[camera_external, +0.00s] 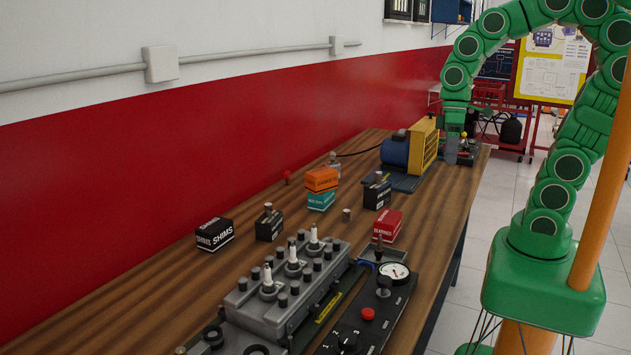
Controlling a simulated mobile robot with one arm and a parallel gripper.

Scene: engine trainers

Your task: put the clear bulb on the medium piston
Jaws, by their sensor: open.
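My gripper (451,157) points down at the far end of the wooden bench, beside the yellow-guarded blue motor unit. Its fingers are small here and partly merge with the items behind them, and I see nothing clearly held. A pale, glassy object (334,168), possibly the clear bulb, stands near the wall behind the orange box, well to the left of my gripper. Small grey piston-like cylinders show on the bench (346,214), on a black box (268,208) and on another black box (378,176). I cannot tell which is the medium piston.
The blue motor unit (396,152) with its yellow guard (424,144) stands close to my gripper. Orange (321,179), teal, red (387,226) and black SHIMS (214,234) boxes crowd the middle. A grey engine block (285,285) and a gauge panel (370,315) fill the front.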

